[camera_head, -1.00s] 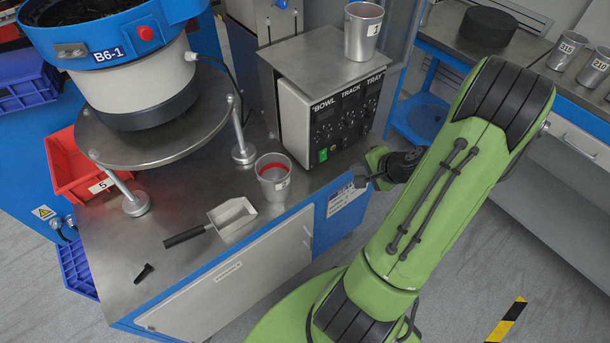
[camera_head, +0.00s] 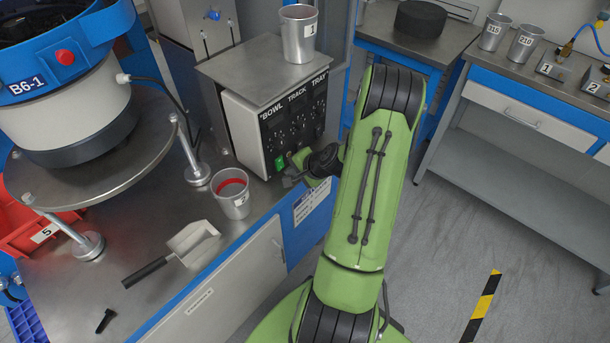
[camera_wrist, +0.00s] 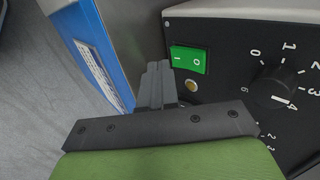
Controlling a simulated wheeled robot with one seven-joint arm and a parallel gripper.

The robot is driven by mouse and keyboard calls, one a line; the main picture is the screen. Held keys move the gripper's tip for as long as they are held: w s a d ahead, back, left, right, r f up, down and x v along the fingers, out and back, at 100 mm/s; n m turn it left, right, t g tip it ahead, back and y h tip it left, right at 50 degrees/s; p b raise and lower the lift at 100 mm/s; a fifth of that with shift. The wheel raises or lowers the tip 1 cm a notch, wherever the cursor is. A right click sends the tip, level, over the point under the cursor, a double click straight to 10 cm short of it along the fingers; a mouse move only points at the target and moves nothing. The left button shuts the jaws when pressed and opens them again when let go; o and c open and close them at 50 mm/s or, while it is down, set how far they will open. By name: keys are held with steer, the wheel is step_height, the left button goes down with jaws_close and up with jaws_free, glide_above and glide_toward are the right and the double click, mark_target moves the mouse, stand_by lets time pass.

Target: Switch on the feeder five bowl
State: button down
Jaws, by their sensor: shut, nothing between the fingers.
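The feeder's control box (camera_head: 248,134), with columns headed BOWL, TRACK and TRAY, stands on the steel bench. Its green rocker switch (camera_head: 280,163), marked I and O, is at the panel's lower left corner. In the wrist view the switch (camera_wrist: 188,59) lies just right of my fingertips; I cannot tell which side is pressed in. A small yellowish lamp (camera_wrist: 191,86) and a dial knob (camera_wrist: 275,92) are near it. My gripper (camera_head: 288,180) is shut and empty, close in front of the panel beside the switch; it also shows in the wrist view (camera_wrist: 157,75). I cannot tell whether it touches.
The blue-rimmed bowl B6-1 (camera_head: 65,85) stands left. A red-banded cup (camera_head: 231,197), a scoop (camera_head: 192,242) and a black bolt (camera_head: 106,320) lie or stand on the bench. Cup 1 (camera_head: 298,38) is on the box. A red bin labelled 5 (camera_head: 25,240) is far left.

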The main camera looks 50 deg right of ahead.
steer(key=shift+w, duration=0.9)
steer(key=shift+f, duration=0.1)
steer(key=shift+w+a+f, duration=0.1)
steer(key=shift+w+f, duration=0.05)
steer(key=shift+w, duration=0.15)
steer(key=shift+r+p, duration=0.5)
steer(key=shift+r, duration=0.5)
